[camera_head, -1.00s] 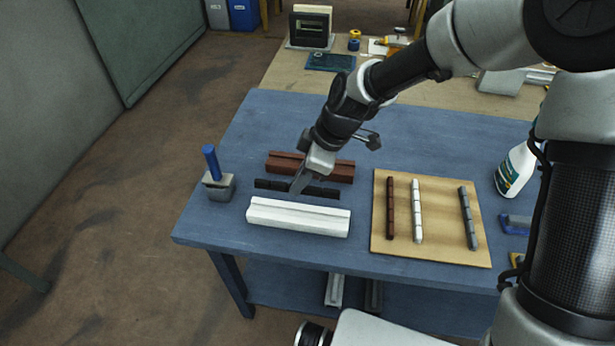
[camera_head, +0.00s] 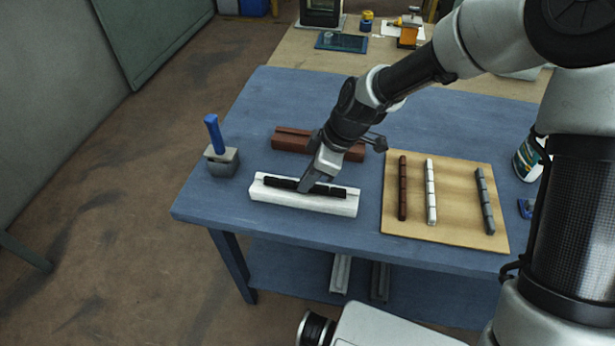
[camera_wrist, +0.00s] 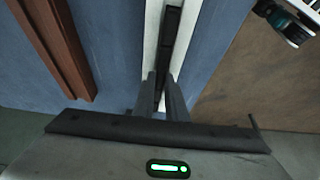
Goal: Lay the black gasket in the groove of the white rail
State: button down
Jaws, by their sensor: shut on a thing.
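The white rail (camera_head: 300,203) lies near the front edge of the blue table. The black gasket (camera_head: 328,190), a segmented strip, lies lengthwise along the top of the rail. My gripper (camera_head: 306,187) is shut on the gasket near its middle, pointing down at the rail. In the wrist view my fingers (camera_wrist: 163,85) are on both sides of the gasket (camera_wrist: 171,22), which runs along the white rail (camera_wrist: 152,35). I cannot tell whether the gasket sits down in the groove or just above it; the fingers hide its middle.
A brown rail (camera_head: 290,140) lies behind the white one. A grey block with a blue handle (camera_head: 222,160) stands at left. A wooden board (camera_head: 455,232) with brown, white and grey strips lies at right, with a bottle (camera_head: 528,160) beyond it. The table's front edge is close.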

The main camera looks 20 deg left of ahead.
jog(key=c, duration=1.7)
grip_release()
jog(key=p+v, duration=0.2)
jog(key=v, duration=1.5)
jog(key=shift+r, duration=0.2)
